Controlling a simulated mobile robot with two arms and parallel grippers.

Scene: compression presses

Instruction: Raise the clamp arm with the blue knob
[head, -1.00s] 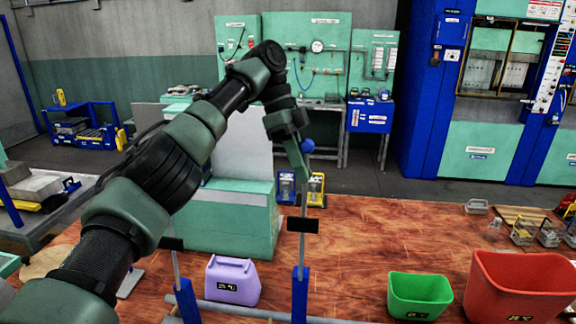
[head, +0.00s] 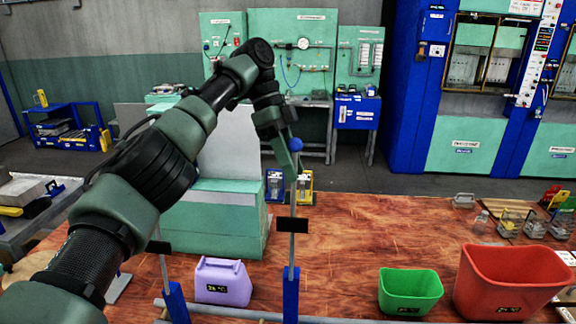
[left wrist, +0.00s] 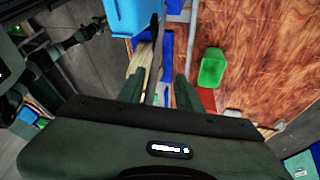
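The clamp arm's blue knob (head: 296,144) is a ball on top of a thin grey rod (head: 292,246). The rod stands upright from a blue post, with a black plate partway up. My left gripper (head: 288,162) is at the rod's top, just left of and below the knob. In the left wrist view its two fingers (left wrist: 157,92) are apart, and a thin dark rod shows in the gap between them. I cannot tell whether a finger touches the rod. My right gripper is not recognisable in either view.
A second rod on a blue post (head: 177,302) stands to the left. A purple jug (head: 222,281), a green bin (head: 409,291) and a red bin (head: 512,283) are on the wooden table (head: 370,225). A green block (head: 212,225) stands behind the jug.

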